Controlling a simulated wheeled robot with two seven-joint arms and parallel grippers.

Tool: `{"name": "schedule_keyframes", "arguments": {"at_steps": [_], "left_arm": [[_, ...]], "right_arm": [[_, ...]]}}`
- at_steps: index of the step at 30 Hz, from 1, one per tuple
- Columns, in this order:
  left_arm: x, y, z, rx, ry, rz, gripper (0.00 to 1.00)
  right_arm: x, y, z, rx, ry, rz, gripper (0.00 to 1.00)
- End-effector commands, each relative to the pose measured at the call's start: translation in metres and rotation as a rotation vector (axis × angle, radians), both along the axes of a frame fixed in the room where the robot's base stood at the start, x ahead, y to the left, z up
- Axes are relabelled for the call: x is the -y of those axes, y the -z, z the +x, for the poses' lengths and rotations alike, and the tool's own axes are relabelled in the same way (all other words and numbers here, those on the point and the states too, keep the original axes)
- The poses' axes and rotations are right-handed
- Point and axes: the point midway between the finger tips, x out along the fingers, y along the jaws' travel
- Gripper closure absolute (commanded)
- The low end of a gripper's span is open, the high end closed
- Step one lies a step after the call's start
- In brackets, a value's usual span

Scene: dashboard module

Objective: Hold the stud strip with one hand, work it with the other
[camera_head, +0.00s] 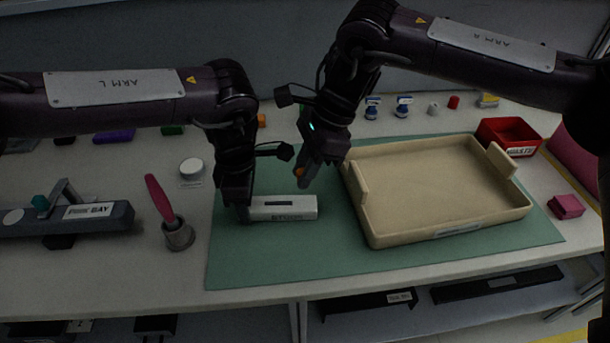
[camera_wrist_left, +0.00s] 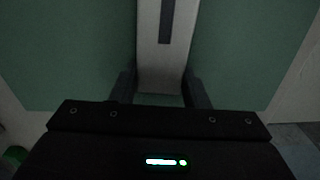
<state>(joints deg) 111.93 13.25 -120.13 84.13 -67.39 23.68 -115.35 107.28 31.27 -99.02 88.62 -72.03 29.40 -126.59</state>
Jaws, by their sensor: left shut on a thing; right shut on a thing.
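The stud strip (camera_head: 283,208) is a pale, narrow block with a dark slot on top and lettering on its front. It lies on the green mat (camera_head: 270,262). My left gripper (camera_head: 243,212) is shut on its left end; the left wrist view shows the strip (camera_wrist_left: 162,70) between the fingers (camera_wrist_left: 160,93). My right gripper (camera_head: 304,184) is above and just behind the strip's right end, pointing down. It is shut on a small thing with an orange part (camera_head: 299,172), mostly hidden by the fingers. I cannot tell whether that thing touches the strip.
A large beige tray (camera_head: 374,231) stands on the mat to the right. A red bin (camera_head: 503,131) is behind it, and a pink block (camera_head: 566,206) is at the far right. A grey cup (camera_head: 179,236) with a pink-handled tool and a grey fixture (camera_head: 70,222) stand at left. The mat's front is clear.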

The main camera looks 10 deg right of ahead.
Motion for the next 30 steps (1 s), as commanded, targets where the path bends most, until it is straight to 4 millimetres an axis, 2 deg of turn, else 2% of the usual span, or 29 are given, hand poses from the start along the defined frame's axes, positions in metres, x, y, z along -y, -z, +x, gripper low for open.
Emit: {"name": "schedule_keyframes", "arguments": {"at_steps": [9, 10, 15, 25, 30], "left_arm": [[-0.001, 0.001, 0.0, -0.002, -0.001, 0.002, 0.95], [-0.001, 0.001, 0.0, -0.002, -0.001, 0.002, 0.57], [-0.001, 0.001, 0.0, -0.001, -0.001, 0.001, 0.35], [0.0, -0.003, 0.0, 0.001, 0.0, 0.0, 0.33], [0.0, -0.026, 0.001, 0.004, -0.001, -0.001, 0.33]], "right_arm": [[0.0, -0.004, 0.0, 0.0, 0.0, 0.0, 1.0], [0.0, -0.004, 0.0, 0.0, -0.001, 0.0, 1.0], [0.0, -0.004, 0.0, 0.0, -0.001, 0.0, 1.0], [0.0, -0.004, 0.0, 0.0, -0.001, 0.0, 1.0], [0.0, -0.004, 0.0, 0.0, 0.0, 0.0, 1.0]]}}
